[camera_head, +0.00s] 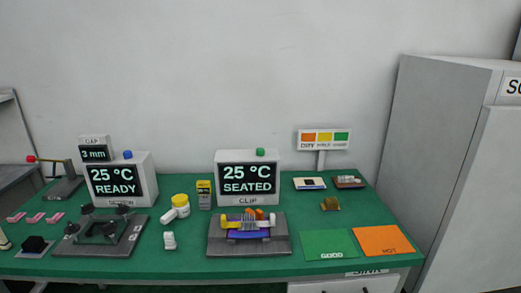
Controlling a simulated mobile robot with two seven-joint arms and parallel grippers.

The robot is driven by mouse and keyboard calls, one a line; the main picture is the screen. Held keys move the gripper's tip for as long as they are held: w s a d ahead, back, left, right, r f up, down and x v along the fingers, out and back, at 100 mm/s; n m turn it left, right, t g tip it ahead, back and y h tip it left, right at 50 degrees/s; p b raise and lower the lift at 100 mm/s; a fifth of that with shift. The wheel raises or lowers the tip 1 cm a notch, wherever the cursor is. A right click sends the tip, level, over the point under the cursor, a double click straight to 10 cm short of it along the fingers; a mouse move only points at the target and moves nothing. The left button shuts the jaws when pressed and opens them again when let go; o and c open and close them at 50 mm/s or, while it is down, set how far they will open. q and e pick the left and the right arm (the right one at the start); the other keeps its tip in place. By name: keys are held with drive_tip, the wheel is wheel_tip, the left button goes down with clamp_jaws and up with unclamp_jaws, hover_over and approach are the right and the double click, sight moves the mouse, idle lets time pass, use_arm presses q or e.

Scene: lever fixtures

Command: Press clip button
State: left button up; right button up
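The clip station (221,173) is a grey box in the middle of the green table, with a dark screen reading "25 °C SEATED" and a "CLIP" label below. A green button (260,152) sits on top of it, right of centre. In front lies a dark fixture plate (279,246) holding a blue part (248,236) with white, yellow and orange pieces on it. Neither of my grippers is in view.
Left stands a second grey box (145,171) reading "25 °C READY", with a blue button (128,154) and a dark lever fixture (105,230) in front. Green (325,240) and orange (385,238) mats lie at right. The space above the green button is clear.

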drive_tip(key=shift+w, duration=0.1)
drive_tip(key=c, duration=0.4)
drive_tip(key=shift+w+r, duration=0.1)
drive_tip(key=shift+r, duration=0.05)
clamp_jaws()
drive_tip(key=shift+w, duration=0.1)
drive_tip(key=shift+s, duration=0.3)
